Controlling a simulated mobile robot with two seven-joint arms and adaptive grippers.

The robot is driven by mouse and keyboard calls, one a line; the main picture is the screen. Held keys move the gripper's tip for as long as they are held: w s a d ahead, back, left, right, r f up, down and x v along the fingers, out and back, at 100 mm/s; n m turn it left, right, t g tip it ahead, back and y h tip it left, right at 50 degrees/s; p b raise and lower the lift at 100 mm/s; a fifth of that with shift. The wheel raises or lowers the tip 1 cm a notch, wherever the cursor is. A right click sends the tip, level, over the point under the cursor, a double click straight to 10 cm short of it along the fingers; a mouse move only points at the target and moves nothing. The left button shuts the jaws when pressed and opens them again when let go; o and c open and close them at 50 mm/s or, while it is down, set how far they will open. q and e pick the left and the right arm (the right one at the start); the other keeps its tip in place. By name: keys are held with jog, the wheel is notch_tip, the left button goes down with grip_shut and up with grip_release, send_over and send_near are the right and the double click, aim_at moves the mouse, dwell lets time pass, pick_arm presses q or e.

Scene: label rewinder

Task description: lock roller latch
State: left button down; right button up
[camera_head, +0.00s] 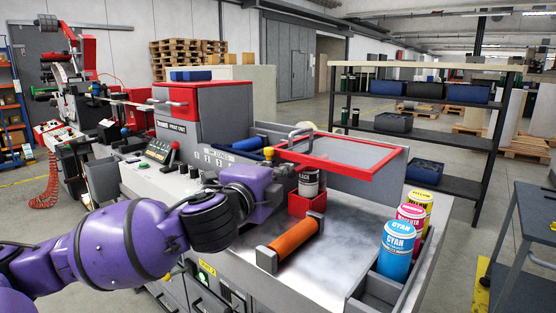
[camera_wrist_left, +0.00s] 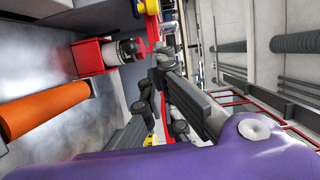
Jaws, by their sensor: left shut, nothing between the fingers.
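My left gripper (camera_head: 276,186) reaches in from the left over the machine top, beside the label rewinder's roller area. Its fingers are shut and empty; they also show in the left wrist view (camera_wrist_left: 157,62). A yellow knob (camera_head: 268,154), possibly the roller latch, stands just beyond the fingertips. A yellow part also shows at the top of the wrist view (camera_wrist_left: 148,7). I cannot tell whether the fingers touch it. A dark blue roller (camera_head: 232,145) lies behind my wrist. A red-rimmed frame (camera_head: 345,173) with a grey handle is raised at the back. My right gripper is not in view.
An orange roller (camera_head: 291,240) lies on the grey worktop (camera_head: 330,262). A can in a red holder (camera_head: 307,204) stands close to my gripper. Cyan (camera_head: 397,250), magenta and yellow cans stand at the right edge. A control panel (camera_head: 159,150) is at the left.

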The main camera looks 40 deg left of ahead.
aim_at(266, 153)
pick_arm(q)
jog(key=w+a, duration=0.1)
jog(key=w, duration=0.1)
jog(key=w+a, duration=0.1)
jog(key=w, duration=0.2)
jog(key=w+a, duration=0.2)
jog(key=w, duration=0.1)
jog(key=shift+f, duration=0.15)
jog(key=shift+a, duration=0.35)
jog(key=shift+w+a+f, duration=0.1)
jog(key=shift+w, duration=0.05)
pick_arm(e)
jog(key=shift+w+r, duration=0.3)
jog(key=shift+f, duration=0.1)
pick_arm(q)
jog(key=a+p, duration=0.2)
jog(key=a, duration=0.1)
jog(key=a+p, duration=0.1)
jog(key=a, duration=0.1)
jog(key=shift+w+r, duration=0.15)
jog(key=shift+r, duration=0.2)
jog(key=shift+a+f, duration=0.1)
jog(key=shift+f, duration=0.2)
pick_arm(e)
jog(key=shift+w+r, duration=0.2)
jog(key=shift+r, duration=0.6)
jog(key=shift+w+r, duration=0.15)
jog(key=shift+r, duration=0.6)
